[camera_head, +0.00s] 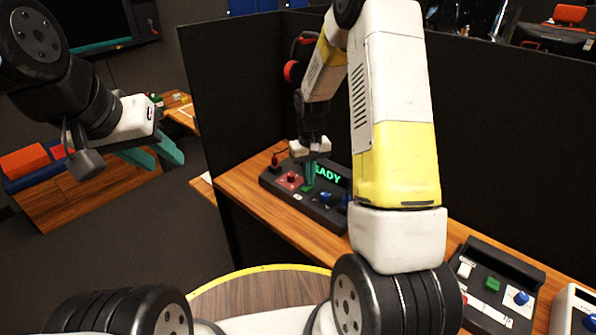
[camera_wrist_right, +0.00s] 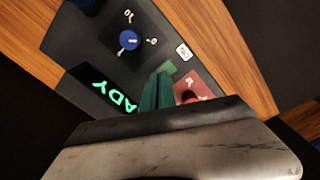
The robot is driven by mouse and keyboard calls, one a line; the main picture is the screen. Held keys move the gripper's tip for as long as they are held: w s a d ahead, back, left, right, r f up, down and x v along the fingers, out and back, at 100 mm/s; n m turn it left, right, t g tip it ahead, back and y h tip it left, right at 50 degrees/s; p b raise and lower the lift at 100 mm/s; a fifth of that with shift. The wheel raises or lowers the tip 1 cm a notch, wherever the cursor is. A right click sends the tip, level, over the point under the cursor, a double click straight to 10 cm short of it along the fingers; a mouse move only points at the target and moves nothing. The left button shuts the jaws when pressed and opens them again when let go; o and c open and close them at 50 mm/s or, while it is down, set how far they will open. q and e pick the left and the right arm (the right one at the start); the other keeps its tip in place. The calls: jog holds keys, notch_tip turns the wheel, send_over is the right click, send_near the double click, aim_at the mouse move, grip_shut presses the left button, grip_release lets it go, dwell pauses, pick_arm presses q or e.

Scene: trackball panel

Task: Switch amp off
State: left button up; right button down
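A black panel (camera_head: 272,184) with a lit green display (camera_head: 328,174) reading "READY", partly hidden by my right gripper, lies on the wooden desk. It carries a red plate with a red knob (camera_head: 290,177), a blue knob (camera_head: 325,198) and a green square (camera_wrist_right: 170,68). The blue knob (camera_wrist_right: 128,40) has number marks around it. I cannot make out a label for the amp. My right gripper (camera_head: 309,183) points down at the panel beside the green square, its teal fingers (camera_wrist_right: 157,88) together with nothing seen between them. My left gripper (camera_head: 155,153) is open and empty, away from the desk.
A second dark panel (camera_head: 484,305) with a green button and blue knob is at the lower right, with a white one (camera_head: 573,301) beside it. A black partition (camera_head: 490,150) stands behind the desk. A round yellow-edged table (camera_head: 250,290) is in front.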

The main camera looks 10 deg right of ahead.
jog(key=shift+f, duration=0.15)
jog(key=shift+r, duration=3.5)
jog(key=s+r+t+y, duration=0.1)
jog(key=s+r, duration=0.3)
jog(key=r, duration=0.3)
jog(key=s+r+t, duration=0.2)
jog(key=s+r, duration=0.3)
jog(key=r, duration=0.3)
jog(key=s+a+r+t, duration=0.1)
jog(key=s+r, duration=0.2)
jog(key=s, duration=0.4)
jog(key=s+a+r+m+t+y, duration=0.1)
jog(key=s+r+t, duration=0.1)
jog(key=s, duration=0.6)
jog(key=shift+s+r, duration=0.15)
jog(key=shift+r, duration=0.55)
